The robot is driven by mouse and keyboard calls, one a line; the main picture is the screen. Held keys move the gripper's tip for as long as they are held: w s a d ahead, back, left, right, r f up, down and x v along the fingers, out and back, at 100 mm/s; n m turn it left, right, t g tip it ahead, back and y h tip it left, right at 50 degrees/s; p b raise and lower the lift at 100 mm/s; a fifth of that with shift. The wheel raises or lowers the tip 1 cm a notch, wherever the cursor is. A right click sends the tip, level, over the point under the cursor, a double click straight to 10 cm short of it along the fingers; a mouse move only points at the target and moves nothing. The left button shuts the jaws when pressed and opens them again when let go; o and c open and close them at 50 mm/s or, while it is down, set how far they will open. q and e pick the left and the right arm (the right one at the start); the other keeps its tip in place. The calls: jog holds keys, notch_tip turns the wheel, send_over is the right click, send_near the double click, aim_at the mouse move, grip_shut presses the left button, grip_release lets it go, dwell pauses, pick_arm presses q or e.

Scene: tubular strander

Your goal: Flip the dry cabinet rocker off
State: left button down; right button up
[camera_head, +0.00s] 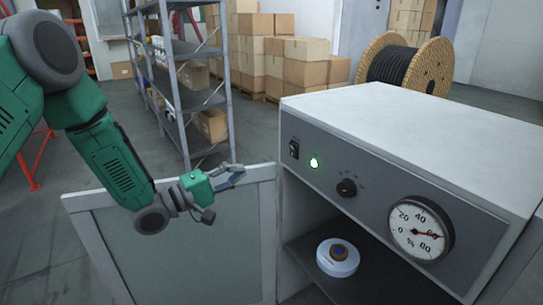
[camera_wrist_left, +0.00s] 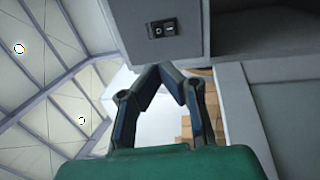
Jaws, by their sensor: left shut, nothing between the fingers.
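The dry cabinet (camera_head: 400,130) is a white box with a grey front panel. Its black rocker (camera_head: 294,149) sits at the panel's left end, beside a lit green lamp (camera_head: 314,162). The rocker also shows in the left wrist view (camera_wrist_left: 162,29), with white marks on it; which side is pressed I cannot tell. My left gripper (camera_head: 240,172) is shut and empty, left of the rocker and a little lower in the picture, apart from the panel. In the left wrist view its fingertips (camera_wrist_left: 172,68) meet below the rocker. My right gripper is out of view.
The cabinet door (camera_head: 180,250) stands open below my left gripper. The panel also has a black knob (camera_head: 346,188) and a round gauge (camera_head: 420,230). A white round item (camera_head: 337,262) lies inside. A metal rack (camera_head: 185,95), boxes (camera_head: 305,65) and a cable reel (camera_head: 400,65) stand behind.

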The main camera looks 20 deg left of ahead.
aim_at(291, 148)
pick_arm(q)
jog(key=x, duration=1.3)
jog(key=shift+w+d+r, duration=0.1)
jog(key=shift+w+d, duration=0.1)
jog(key=shift+w, duration=0.05)
jog(key=shift+w+d+r+p, duration=0.1)
jog(key=shift+w+r+p, duration=0.2)
jog(key=shift+p, duration=0.7)
jog(key=shift+s+g+y, duration=0.1)
jog(key=shift+g+y, duration=0.2)
jog(key=shift+g, duration=0.1)
jog(key=shift+f, duration=0.15)
